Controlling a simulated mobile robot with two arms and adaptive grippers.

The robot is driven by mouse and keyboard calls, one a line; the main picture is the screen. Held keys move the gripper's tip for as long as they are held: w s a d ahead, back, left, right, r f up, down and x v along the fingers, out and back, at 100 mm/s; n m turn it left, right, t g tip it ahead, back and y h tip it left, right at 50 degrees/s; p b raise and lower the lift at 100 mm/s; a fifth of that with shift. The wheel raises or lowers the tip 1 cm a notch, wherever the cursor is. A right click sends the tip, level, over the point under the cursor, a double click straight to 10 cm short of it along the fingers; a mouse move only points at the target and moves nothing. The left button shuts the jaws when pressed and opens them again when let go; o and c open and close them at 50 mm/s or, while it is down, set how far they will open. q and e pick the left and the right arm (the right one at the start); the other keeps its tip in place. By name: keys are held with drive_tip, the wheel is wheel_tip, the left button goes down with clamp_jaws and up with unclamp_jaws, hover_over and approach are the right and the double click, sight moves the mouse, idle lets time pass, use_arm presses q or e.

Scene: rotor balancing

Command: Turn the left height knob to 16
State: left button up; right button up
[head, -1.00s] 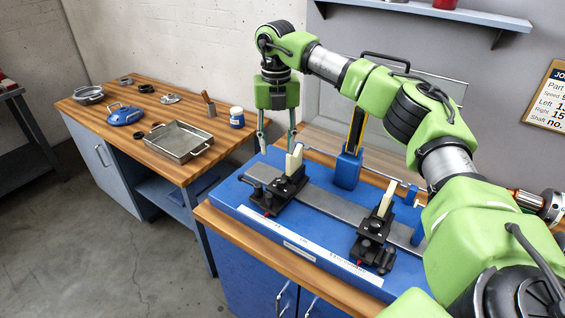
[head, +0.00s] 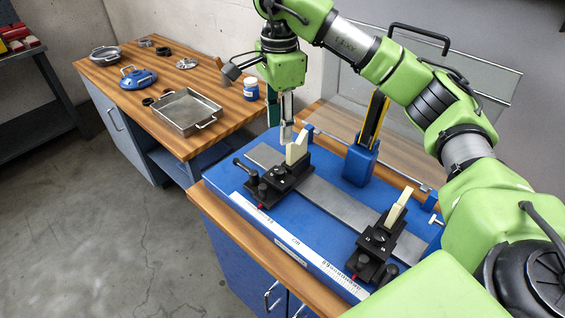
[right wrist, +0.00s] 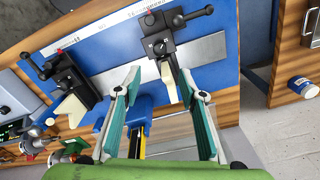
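The left stand (head: 278,178) is a black block on a grey rail, with a pale upright piece (head: 297,148) at its back. Black round knobs (head: 262,190) and a lever (head: 240,163) sit on its front side. A small dial (right wrist: 160,47) with white marks shows on its top in the right wrist view; I cannot read a number. My right gripper (head: 280,132) is open and empty, beside and behind the pale piece. In the right wrist view its fingers (right wrist: 160,76) appear on either side of that piece; contact is unclear. My left gripper is not in view.
The right stand (head: 376,240) is on the same rail. A blue post (head: 361,165) and a thin shaft stand behind. The blue base (head: 320,238) carries a white scale strip at its front.

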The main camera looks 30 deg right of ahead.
sight(280, 169)
wheel_tip(280, 169, down, 12)
drive_tip(key=p, duration=0.3)
drive_tip(key=shift+a+r, duration=0.1)
drive_tip(key=shift+f, duration=0.55)
clamp_jaws()
